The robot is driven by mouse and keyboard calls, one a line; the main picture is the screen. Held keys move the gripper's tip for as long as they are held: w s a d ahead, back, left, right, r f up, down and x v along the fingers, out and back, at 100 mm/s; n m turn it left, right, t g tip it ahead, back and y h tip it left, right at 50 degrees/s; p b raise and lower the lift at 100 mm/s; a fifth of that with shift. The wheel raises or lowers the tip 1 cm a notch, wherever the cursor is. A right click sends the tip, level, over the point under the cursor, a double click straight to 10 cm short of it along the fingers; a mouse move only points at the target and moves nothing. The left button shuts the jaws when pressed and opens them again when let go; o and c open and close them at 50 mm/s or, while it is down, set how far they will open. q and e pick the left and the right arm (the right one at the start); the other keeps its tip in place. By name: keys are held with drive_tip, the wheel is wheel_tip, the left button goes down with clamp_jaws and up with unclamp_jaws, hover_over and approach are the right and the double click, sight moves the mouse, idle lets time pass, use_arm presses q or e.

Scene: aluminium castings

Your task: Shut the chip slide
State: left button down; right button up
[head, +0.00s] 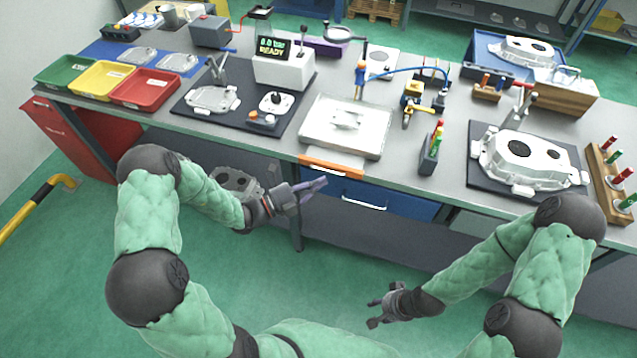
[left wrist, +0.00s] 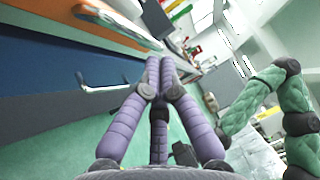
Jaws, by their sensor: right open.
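The chip slide appears to be the orange-fronted piece (head: 332,167) at the table's front edge, just below a pale shallow tray (head: 372,148). I cannot tell how far it stands out. In the left wrist view an orange front (left wrist: 118,24) with a white handle-like part crosses the top. My left gripper (head: 322,183) is in front of the table, just below and left of the orange front, apart from it. Its purple fingers (left wrist: 160,62) are together, with nothing seen between them. My right gripper (head: 372,311) is open and empty, low in front of the table.
A blue drawer (head: 395,202) with a pale bar handle lies under the orange front; its handle (left wrist: 100,88) shows in the left wrist view. A black mat (head: 300,92) and a pen holder (head: 430,158) flank the tray. Floor before the table is clear.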

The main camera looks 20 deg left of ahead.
sight(326, 164)
use_arm(q)
drive_tip(key=shift+w+r, duration=0.1)
drive_tip(key=shift+w, duration=0.15)
drive_tip(key=w+p, duration=0.1)
drive_tip(key=w, duration=0.6)
drive_tip(key=shift+w+d, duration=0.1)
drive_tip(key=shift+d, duration=0.05)
drive_tip(key=shift+w, duration=0.1)
drive_tip(key=shift+p, duration=0.3)
